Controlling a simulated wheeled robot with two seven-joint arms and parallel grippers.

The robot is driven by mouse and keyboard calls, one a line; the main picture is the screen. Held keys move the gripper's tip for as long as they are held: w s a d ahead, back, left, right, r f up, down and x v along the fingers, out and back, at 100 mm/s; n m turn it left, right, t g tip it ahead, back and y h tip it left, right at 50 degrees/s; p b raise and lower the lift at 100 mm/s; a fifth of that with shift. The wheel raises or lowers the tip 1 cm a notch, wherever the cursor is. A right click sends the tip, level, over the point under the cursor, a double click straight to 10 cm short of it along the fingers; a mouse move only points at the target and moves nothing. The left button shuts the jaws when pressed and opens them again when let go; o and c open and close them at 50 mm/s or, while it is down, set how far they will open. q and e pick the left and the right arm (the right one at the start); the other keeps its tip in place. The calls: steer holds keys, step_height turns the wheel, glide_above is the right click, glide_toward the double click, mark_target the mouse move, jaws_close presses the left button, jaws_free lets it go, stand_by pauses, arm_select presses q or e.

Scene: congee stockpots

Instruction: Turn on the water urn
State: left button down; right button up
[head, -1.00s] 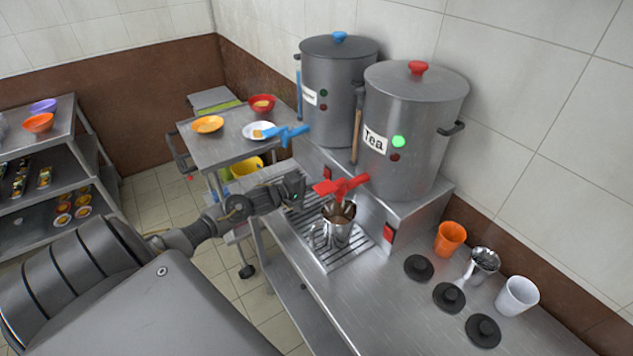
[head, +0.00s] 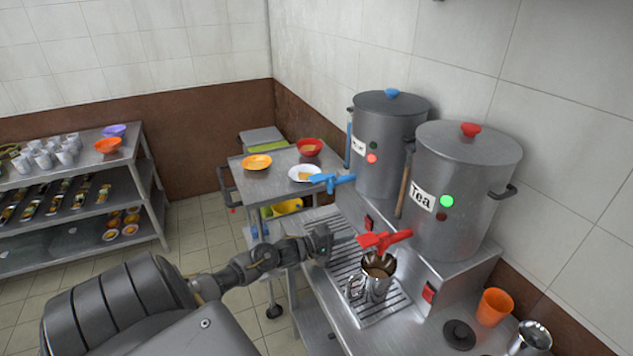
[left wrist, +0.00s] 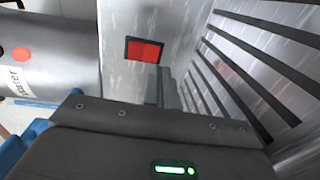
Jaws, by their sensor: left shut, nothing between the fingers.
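The water urn (head: 392,155) is a grey pot with a blue lid knob. Its red light (head: 371,158) is lit and its green light above is dark; the red light also shows in the left wrist view (left wrist: 21,53). A red switch (head: 369,222) sits on the stand below this urn; it shows unobstructed in the left wrist view (left wrist: 145,51). My left gripper (head: 333,240) is shut and empty, over the drip grate in front of the stand. Its fingertips (left wrist: 163,78) are close to the switch in the wrist view; I cannot tell if they touch. My right gripper is out of view.
The tea urn (head: 462,190) stands to the right with its green light lit and its own red switch (head: 428,293). A metal jug (head: 376,280) stands on the grate (head: 385,310) under the red tap (head: 383,240). The blue tap (head: 328,181) is near the trolley (head: 262,178).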

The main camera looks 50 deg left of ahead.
arm_select(q)
steer(key=v, duration=0.3)
steer(key=f+b+v, duration=0.1)
steer(key=v, duration=0.2)
steer(key=b+v, duration=0.1)
steer(key=v, duration=0.2)
steer(key=shift+s+f, duration=0.35)
